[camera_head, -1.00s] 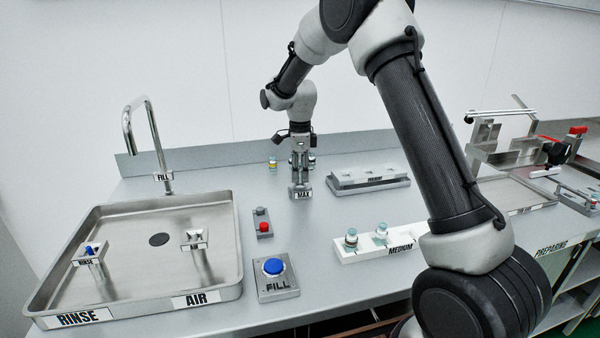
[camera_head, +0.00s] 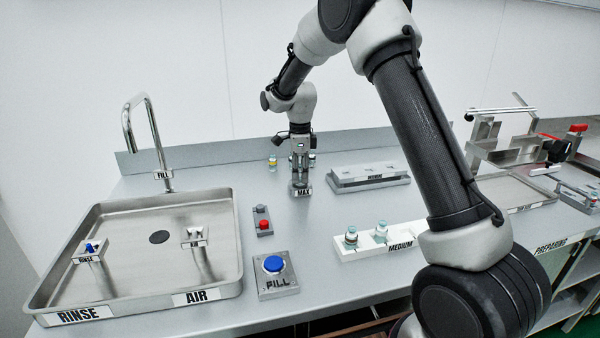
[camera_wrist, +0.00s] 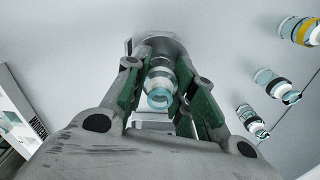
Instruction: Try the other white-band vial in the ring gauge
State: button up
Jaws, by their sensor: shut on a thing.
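My gripper (camera_wrist: 163,95) points down over the block labelled MAX (camera_head: 303,191), the ring gauge, at the back middle of the bench. Its green-padded fingers are shut on a vial (camera_wrist: 158,98) with a clear bluish end and a whitish band. The vial sits between the fingers, in line with the gauge. Whether it is inside the ring or just above it, I cannot tell. In the head view (camera_head: 299,165) the gripper hides the held vial and the upper part of the gauge.
Several vials stand behind the gauge, one with a yellow band (camera_wrist: 307,32) and one with a dark band (camera_wrist: 277,86). A grey rack (camera_head: 369,177) stands to the right. A white MEDIUM rack (camera_head: 380,243) holds vials in front. The sink tray (camera_head: 120,285) is left.

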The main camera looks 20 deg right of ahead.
aim_at(300, 165)
jog(key=shift+f, duration=0.15)
jog(key=o, duration=0.8)
jog(key=shift+o, duration=0.2)
notch_tip(300, 165, up, 12)
dwell(0.6)
